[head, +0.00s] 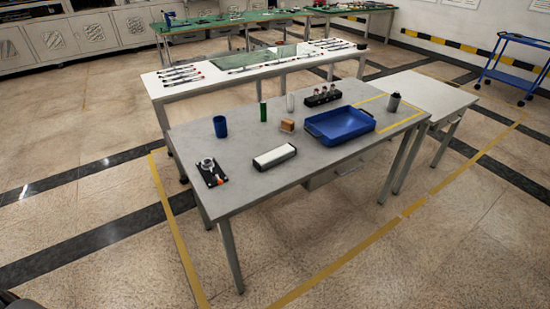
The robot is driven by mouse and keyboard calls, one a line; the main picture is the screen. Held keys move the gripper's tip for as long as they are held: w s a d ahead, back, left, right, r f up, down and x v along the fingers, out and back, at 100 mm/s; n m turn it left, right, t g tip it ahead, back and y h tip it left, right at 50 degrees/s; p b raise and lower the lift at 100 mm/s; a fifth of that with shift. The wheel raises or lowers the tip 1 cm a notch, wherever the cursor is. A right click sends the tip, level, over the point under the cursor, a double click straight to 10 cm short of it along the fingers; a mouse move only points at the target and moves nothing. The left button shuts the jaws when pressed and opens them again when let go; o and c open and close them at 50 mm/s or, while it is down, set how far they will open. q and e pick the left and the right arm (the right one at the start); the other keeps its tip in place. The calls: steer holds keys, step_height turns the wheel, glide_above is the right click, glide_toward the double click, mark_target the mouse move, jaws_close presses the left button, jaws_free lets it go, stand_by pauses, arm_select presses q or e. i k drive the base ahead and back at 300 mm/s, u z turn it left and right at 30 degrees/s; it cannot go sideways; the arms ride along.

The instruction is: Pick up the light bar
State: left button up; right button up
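The bar with a white top and dark ends (274,156), which looks like the light bar, lies near the front edge of the grey table (240,189). It is tilted slightly up to the right in the picture and nothing touches it. Neither of my grippers shows in the head view. A small dark shape sits at the bottom left corner, too cut off to tell.
On the table stand a blue tray (340,124), a blue cup (220,127), a black-based device (212,172), a green cylinder (263,111), a brown block (287,125) and a rack of bottles (323,96). Floor in front is clear. A white bench (230,80) stands behind.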

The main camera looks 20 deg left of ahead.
mark_target(266, 160)
steer(key=z, duration=1.7)
steer(key=k, duration=0.95)
steer(key=u, duration=0.9)
steer(key=i, duration=0.5)
steer(key=z, duration=0.05)
